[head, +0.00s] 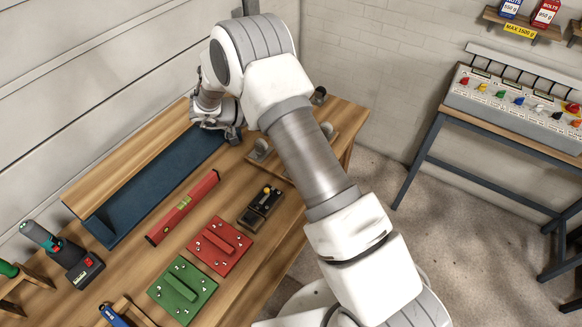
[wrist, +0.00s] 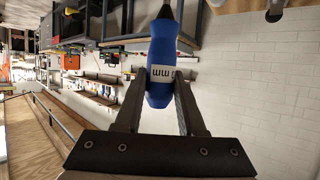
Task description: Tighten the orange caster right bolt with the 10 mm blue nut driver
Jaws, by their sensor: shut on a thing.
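My gripper (wrist: 160,86) is shut on a blue nut driver (wrist: 165,50) in the wrist view. Its fingers clasp the handle near a white label on which "mm" shows; the number cannot be read. The dark shaft end points to the top of that view. In the head view my gripper (head: 232,134) is at the far end of the workbench, and the driver cannot be made out there. A wooden board with caster-like parts (head: 261,149) lies beside my arm, partly hidden by it. No orange caster or its right bolt can be made out.
Another blue handle (head: 113,316) is at the front. A separate table (head: 500,110) stands right, across open floor.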

